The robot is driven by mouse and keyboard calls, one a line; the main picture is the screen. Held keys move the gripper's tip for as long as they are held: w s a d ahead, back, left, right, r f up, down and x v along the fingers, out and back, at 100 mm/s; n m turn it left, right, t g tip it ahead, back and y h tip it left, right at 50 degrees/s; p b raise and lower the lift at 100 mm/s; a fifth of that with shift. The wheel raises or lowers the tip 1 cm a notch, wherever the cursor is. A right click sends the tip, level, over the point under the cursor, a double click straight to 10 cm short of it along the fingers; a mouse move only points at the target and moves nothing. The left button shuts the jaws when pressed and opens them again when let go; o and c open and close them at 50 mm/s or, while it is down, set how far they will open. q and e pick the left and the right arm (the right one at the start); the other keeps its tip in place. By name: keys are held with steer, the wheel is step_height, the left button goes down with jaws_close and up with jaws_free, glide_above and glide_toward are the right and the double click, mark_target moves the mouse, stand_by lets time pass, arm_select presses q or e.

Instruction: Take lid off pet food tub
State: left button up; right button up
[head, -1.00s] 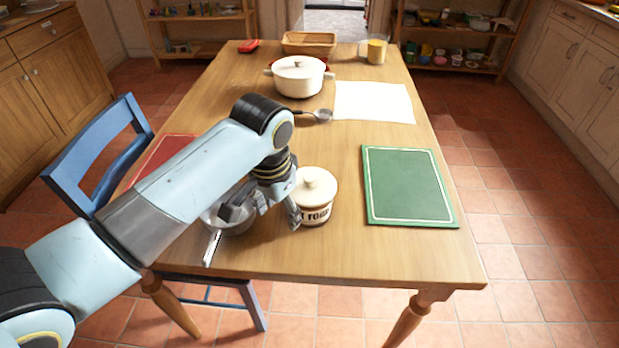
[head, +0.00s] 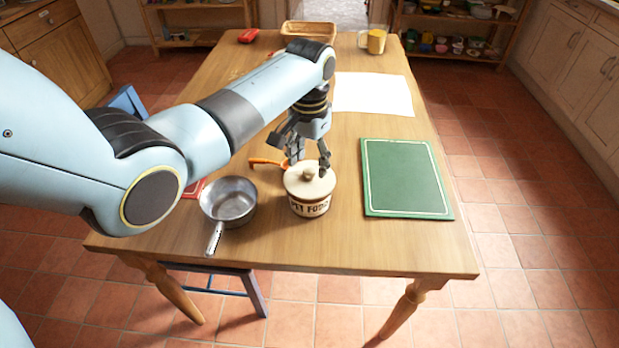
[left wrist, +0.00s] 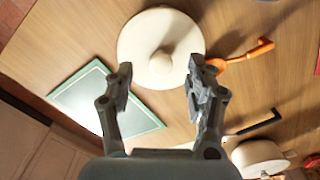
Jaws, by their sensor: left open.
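The pet food tub (head: 309,207) stands upright on the table, cream with dark lettering. Its cream lid (head: 296,186) with a round knob (head: 308,174) is on top. My left gripper (head: 308,166) is open above the far side of the lid, its fingers to either side of the knob in the head view. In the left wrist view the lid (left wrist: 135,38) and knob (left wrist: 160,62) lie ahead of the open fingertips (left wrist: 158,78), with nothing between the fingers. The right gripper is not in view.
A metal saucepan (head: 229,200) stands left of the tub. An orange-handled utensil (head: 266,162) lies behind it. A green board (head: 405,178) is to the right, with a white sheet (head: 372,95) behind. Bare table lies in front.

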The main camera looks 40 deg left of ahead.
mark_target(310, 171)
arm_select(q)
steer(key=shift+w+f, duration=0.15)
steer(key=shift+f, duration=1.35)
steer(key=c, duration=1.1)
